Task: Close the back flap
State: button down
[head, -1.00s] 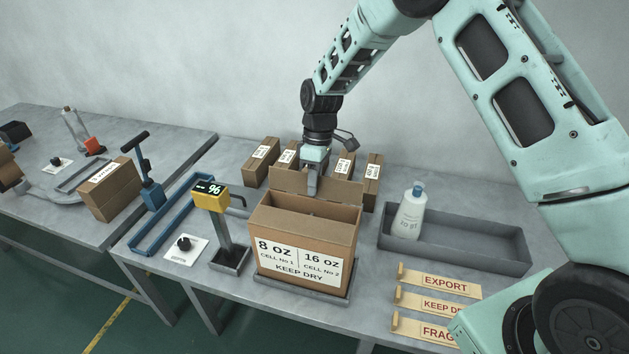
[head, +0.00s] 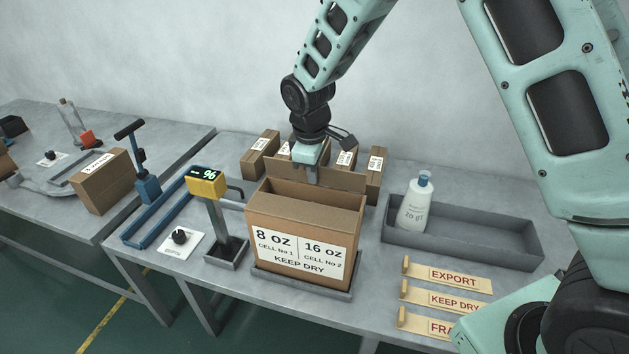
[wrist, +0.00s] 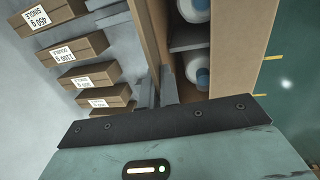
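The cardboard box (head: 259,215) stands upright on a grey tray at the table's front. Its back flap (head: 345,180) stands up along the rear edge. In the wrist view, the fingers (wrist: 157,92) sit close to either side of the back flap (wrist: 150,35). I cannot tell whether they grip it. White bottles (wrist: 197,68) show inside the box.
Several small labelled cartons (head: 261,155) stand close behind the flap. A yellow display on a post (head: 208,183) stands left of the box. A grey bin (head: 480,240) with a white bottle (head: 415,205) and label plates (head: 447,278) are on the right.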

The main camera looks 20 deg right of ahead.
aim_at(313, 186)
jog(key=t+b, duration=0.1)
jog(key=b, duration=0.1)
jog(key=a+f+t+h+b, duration=0.1)
jog(key=b, duration=0.1)
jog(key=shift+s+f+b, duration=0.1)
jog(key=shift+s+b, duration=0.25)
jog(key=shift+s, duration=0.05)
jog(key=t+h+b, duration=0.1)
jog(key=b, duration=0.2)
jog(key=t+h+b, duration=0.1)
jog(key=b, duration=0.3)
jog(key=shift+s+a+f, duration=0.2)
jog(key=shift+s+f, duration=0.15)
jog(key=t+b, duration=0.1)
jog(key=b, duration=0.2)
jog(key=h+b, duration=0.1)
jog(key=b, duration=0.2)
jog(key=shift+s+a+f+t, duration=0.15)
jog(key=shift+s+t, duration=0.1)
jog(key=shift+t, duration=0.15)
jog(key=t+h+b, duration=0.1)
jog(key=b, duration=0.2)
jog(key=shift+s, duration=0.1)
jog(key=shift+b, duration=0.5)
jog(key=c, duration=1.6)
grip_release()
jog(key=shift+r, duration=0.2)
jog(key=shift+c, duration=0.2)
jog(key=shift+r, duration=0.1)
